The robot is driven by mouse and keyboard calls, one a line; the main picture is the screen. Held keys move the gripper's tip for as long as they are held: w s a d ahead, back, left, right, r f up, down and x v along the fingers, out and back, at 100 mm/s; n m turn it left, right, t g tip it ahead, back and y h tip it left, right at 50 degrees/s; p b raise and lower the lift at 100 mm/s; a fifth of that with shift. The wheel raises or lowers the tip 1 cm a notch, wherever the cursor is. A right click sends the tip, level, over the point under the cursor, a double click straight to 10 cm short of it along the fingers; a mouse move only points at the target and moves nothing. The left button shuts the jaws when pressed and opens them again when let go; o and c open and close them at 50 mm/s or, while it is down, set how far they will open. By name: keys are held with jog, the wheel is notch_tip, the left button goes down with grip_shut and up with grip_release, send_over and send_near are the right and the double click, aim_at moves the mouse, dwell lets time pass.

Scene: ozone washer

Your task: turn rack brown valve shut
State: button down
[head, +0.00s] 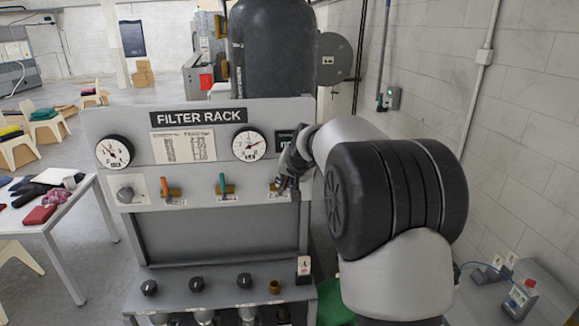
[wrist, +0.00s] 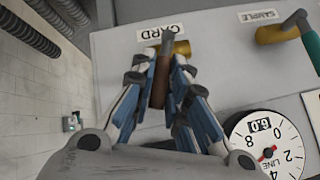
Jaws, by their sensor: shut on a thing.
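The filter rack's panel (head: 215,160) faces me with a row of small lever valves. The brown valve's handle (wrist: 160,85) shows in the wrist view between my fingers, running roughly up and down the picture from its brass body (wrist: 182,48). The label beside it (wrist: 162,32) is upside down and seems to read CARD. My gripper (wrist: 162,95) is shut on the brown handle, with a finger on each side. In the head view my gripper (head: 283,178) is at the rightmost valve and hides most of it.
A teal-handled valve (head: 222,183) and an orange-handled valve (head: 164,187) are to the left, with a grey knob (head: 125,194) beyond. Gauges (head: 249,145) sit just above. Several black knobs (head: 197,284) line the lower ledge. A white wall (head: 530,120) stands on the right.

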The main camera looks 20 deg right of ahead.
jog(key=shift+w+a+r+n+g+h+p, duration=0.2)
jog(key=shift+a+r+n+g+h+p, duration=0.15)
jog(key=shift+a+n+h, duration=0.3)
jog(key=shift+a+f+n+h+b, duration=0.2)
jog(key=shift+a+n+h+b, duration=0.1)
jog(key=shift+h+b, duration=0.6)
jog(key=c, duration=1.6)
grip_release()
jog(key=shift+o, duration=0.2)
jog(key=v, duration=1.2)
jog(key=shift+w+r, duration=0.1)
jog(key=shift+w, duration=0.05)
